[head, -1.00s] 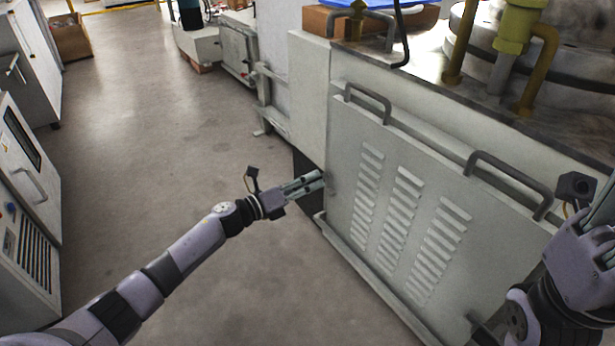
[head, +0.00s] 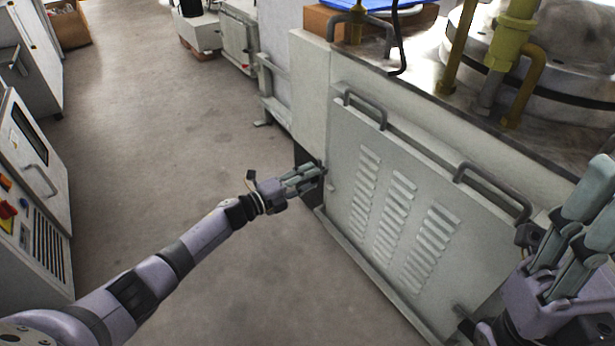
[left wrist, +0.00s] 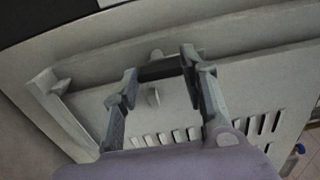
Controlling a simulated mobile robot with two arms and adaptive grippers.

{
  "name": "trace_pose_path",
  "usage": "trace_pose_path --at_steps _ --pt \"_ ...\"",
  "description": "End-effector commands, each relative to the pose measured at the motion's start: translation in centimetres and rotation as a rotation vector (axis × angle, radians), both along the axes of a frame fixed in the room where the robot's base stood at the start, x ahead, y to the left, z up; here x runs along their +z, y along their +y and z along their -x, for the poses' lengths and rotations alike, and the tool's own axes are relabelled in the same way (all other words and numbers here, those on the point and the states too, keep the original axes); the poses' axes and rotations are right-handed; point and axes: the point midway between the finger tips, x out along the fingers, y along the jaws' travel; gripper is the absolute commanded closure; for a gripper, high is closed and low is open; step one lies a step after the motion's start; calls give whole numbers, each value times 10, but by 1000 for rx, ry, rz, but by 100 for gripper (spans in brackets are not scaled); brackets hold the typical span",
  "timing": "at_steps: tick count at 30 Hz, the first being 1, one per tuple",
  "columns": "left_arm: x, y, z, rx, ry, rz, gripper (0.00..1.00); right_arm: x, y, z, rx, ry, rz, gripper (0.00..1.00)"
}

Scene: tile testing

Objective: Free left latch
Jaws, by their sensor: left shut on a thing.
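A light grey louvred panel (head: 350,210) with two top handles stands on the machine's side. My left gripper (head: 314,174) is at the panel's left edge and shut on the left latch, which its fingers mostly hide in the head view. In the left wrist view, my left gripper's fingers (left wrist: 162,72) stand apart with a dark bar, seemingly part of the latch (left wrist: 160,69), between them. A small round knob (left wrist: 153,97) shows on the panel just below the bar. My right gripper (head: 600,185) is at the lower right in front of the panel, with its fingers apart and empty.
Grey handles (head: 365,108) and (head: 492,190) stick out along the panel's top. A ledge (head: 375,275) runs along its bottom. Yellow pipes (head: 515,35) stand on the machine top. A control cabinet (head: 35,190) is at the left. The floor (head: 170,150) between is clear.

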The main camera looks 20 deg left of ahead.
Motion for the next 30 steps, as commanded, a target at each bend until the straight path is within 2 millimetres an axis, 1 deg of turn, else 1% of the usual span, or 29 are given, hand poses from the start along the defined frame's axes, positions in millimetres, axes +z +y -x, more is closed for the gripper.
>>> trace_pose_path --at_steps 17,18,27,30 --pt "0 1 0 3 24 29 88 -2 0 0 1 9 -2 60" --pt "0 1 0 3 24 29 60 -2 0 0 1 9 -2 60" --pt "0 1 0 2 23 28 40 -2 0 0 1 11 -1 60" --pt "0 1 0 1 22 28 40 -2 0 0 0 10 -1 60"
